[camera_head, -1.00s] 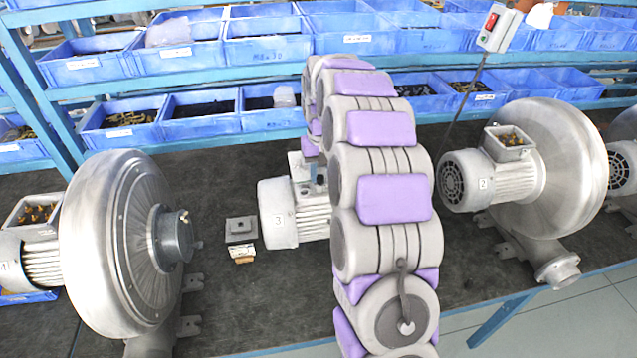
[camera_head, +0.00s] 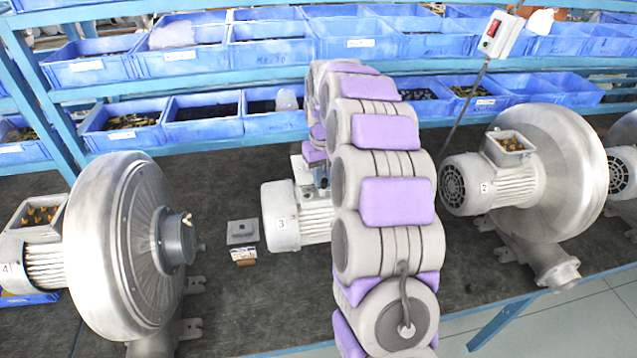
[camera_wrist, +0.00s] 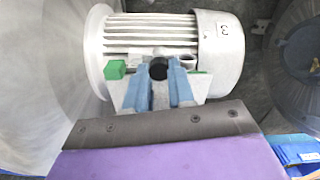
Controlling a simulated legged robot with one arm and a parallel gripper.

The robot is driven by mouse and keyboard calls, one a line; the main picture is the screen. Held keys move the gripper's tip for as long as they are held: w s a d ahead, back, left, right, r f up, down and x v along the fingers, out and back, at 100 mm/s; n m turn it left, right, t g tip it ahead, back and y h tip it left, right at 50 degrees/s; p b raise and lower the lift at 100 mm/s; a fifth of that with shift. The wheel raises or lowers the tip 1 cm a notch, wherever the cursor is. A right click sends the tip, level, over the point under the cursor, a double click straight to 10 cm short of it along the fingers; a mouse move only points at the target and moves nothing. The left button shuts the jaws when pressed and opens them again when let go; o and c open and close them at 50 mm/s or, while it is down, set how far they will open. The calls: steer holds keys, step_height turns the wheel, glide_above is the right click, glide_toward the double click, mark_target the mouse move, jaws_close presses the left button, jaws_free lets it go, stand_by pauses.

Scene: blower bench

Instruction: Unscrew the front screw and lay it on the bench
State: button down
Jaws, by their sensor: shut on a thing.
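The motor numbered 3 (camera_head: 282,222) stands on the dark bench, partly behind my arm. It also shows in the wrist view (camera_wrist: 150,33) with its cooling fins and white end cover. My gripper (camera_wrist: 158,76) has its two blue fingers closed around a small dark round thing, which I take to be the front screw (camera_wrist: 158,69). The fingers are at the light terminal box (camera_wrist: 196,84) on the motor's side. The screw's shank is hidden, so I cannot tell whether it is still in its thread. A green block (camera_wrist: 115,69) sits beside the left finger.
A grey square cover (camera_head: 242,232) and a small brown-and-white piece (camera_head: 243,256) lie on the bench left of motor 3. Large blowers stand left (camera_head: 120,255) and right (camera_head: 545,170). Bare bench (camera_head: 255,305) lies in front. Blue bins (camera_head: 205,120) line the back.

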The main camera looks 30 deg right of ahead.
steer(key=n, duration=0.2)
steer(key=n+p, duration=0.1)
steer(key=n, duration=0.1)
steer(key=n+p, duration=0.1)
steer(key=n, duration=0.1)
steer(key=shift+s+d+r, duration=0.1)
steer(key=shift+s+d, duration=0.05)
steer(key=shift+d, duration=0.1)
steer(key=n+p, duration=0.2)
steer(key=n, duration=0.4)
steer(key=n+p, duration=0.2)
steer(key=n, duration=0.3)
steer(key=shift+d, duration=0.15)
steer(key=n+p, duration=0.2)
steer(key=n, duration=0.3)
steer(key=shift+n, duration=0.4)
